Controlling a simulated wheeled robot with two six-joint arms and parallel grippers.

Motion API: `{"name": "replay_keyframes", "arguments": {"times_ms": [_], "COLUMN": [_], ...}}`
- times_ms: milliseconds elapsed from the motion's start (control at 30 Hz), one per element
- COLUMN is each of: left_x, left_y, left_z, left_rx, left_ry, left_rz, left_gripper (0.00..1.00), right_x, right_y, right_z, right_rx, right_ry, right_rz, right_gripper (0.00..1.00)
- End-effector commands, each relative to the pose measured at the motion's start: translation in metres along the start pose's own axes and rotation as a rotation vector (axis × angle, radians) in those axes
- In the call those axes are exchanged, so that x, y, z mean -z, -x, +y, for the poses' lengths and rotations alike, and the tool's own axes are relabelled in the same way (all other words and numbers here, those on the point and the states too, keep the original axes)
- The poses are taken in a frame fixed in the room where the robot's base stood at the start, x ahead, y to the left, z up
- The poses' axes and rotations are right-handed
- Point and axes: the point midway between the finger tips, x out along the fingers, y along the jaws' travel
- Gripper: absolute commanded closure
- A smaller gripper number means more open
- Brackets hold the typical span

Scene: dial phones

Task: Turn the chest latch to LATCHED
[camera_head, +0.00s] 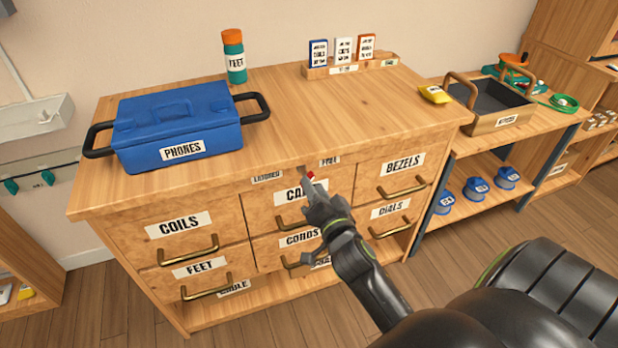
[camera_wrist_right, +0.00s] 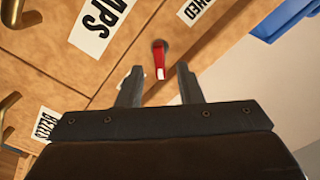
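The chest latch is a small lever with a red tip (camera_head: 310,174) on the upper front of the wooden chest (camera_head: 350,115). In the right wrist view the red lever (camera_wrist_right: 159,62) points down the picture, from its dark pivot. The LATCHED label (camera_head: 267,177) is left of the latch and the FREE label (camera_head: 329,161) is right of it; the lever leans toward the FREE side. My right gripper (camera_wrist_right: 159,80) is open, a finger on either side of the lever's tip, with gaps showing. In the head view the gripper (camera_head: 312,182) partly covers the latch. My left gripper is out of view.
On the chest top are a blue PHONES case (camera_head: 175,118), a FEET bottle (camera_head: 234,58) and a card rack (camera_head: 350,67). A lower bench (camera_head: 500,140) stands at right.

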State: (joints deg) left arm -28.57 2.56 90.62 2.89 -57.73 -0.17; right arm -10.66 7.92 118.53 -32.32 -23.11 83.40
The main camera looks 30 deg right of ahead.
Motion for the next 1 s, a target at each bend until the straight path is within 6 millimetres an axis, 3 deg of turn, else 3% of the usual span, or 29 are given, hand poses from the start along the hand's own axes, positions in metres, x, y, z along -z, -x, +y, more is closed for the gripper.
{"name": "replay_keyframes", "arguments": {"times_ms": [100,300,667,900,1000], "left_x": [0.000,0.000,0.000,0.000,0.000], "left_y": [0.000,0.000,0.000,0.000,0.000], "left_z": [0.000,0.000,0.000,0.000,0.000], "left_rx": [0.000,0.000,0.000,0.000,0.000], "left_ry": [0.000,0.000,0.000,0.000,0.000], "left_rz": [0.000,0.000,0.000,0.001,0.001], "left_gripper": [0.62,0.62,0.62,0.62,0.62], "right_x": [0.001,0.000,0.000,0.000,0.000], "right_y": [-0.019,-0.037,-0.041,-0.041,-0.041], "right_z": [-0.001,0.000,0.000,0.000,0.000], "right_rx": [0.001,0.000,-0.001,-0.001,-0.001], "right_ry": [0.002,0.001,0.000,0.000,0.000], "right_rz": [0.001,0.000,0.000,0.000,0.000], "right_gripper": [0.67,0.67,0.67,0.99,1.00]}}
